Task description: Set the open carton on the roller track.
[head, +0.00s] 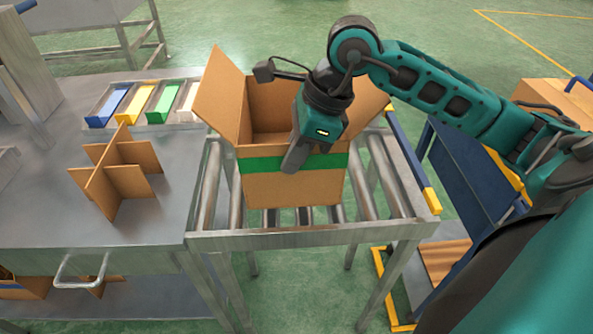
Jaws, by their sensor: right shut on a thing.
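The open carton (270,188) is brown with a green band and its flaps stand open. It sits upright on or just above the roller track (374,187); I cannot tell whether its base touches the rollers. My right gripper (294,160) is shut on the carton's near wall, with one finger showing outside over the green band. The other finger is hidden inside the carton. The carton looks empty where I can see in. My left gripper is not in view.
A steel table (150,222) adjoins the track on the left, with a cardboard divider (117,172) and colored bins (146,102) on it. A blue cart (468,172) stands to the right of the track. Bare rollers show on both sides of the carton.

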